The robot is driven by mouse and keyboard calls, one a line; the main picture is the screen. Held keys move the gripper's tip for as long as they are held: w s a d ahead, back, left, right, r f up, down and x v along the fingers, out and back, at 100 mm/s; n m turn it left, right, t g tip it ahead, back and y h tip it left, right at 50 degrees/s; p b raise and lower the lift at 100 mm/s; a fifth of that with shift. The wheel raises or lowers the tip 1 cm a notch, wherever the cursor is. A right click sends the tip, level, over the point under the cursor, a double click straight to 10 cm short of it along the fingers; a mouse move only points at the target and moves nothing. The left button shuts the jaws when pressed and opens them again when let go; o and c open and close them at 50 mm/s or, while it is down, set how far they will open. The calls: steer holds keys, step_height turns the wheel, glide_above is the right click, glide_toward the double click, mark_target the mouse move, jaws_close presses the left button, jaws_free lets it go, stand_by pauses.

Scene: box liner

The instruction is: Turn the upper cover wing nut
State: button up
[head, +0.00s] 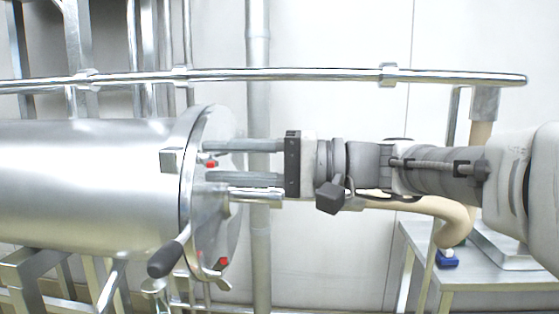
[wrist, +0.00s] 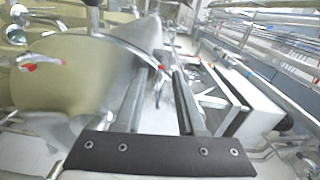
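A shiny steel cylinder (head: 90,185) lies on its side at the left in the head view, with a round cover (head: 222,225) on its right end. A second red-marked fitting (head: 224,261) sits lower on the cover. My gripper (head: 208,161) points left at the cover, its two fingers apart, one above and one below the upper red part. In the wrist view my gripper (wrist: 160,72) has this part between its fingertips; contact cannot be told.
A black-handled lever (head: 165,260) sticks out below the cover. A steel rail (head: 300,75) runs above my arm. A table (head: 490,283) with a blue object (head: 447,260) stands at the lower right. A vertical pipe (head: 259,240) stands behind the fingers.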

steer(key=s+d+p, duration=0.1)
steer(key=d+p, duration=0.2)
steer(key=d, duration=1.4)
steer(key=shift+s+d, duration=0.15)
steer(key=shift+s, duration=0.05)
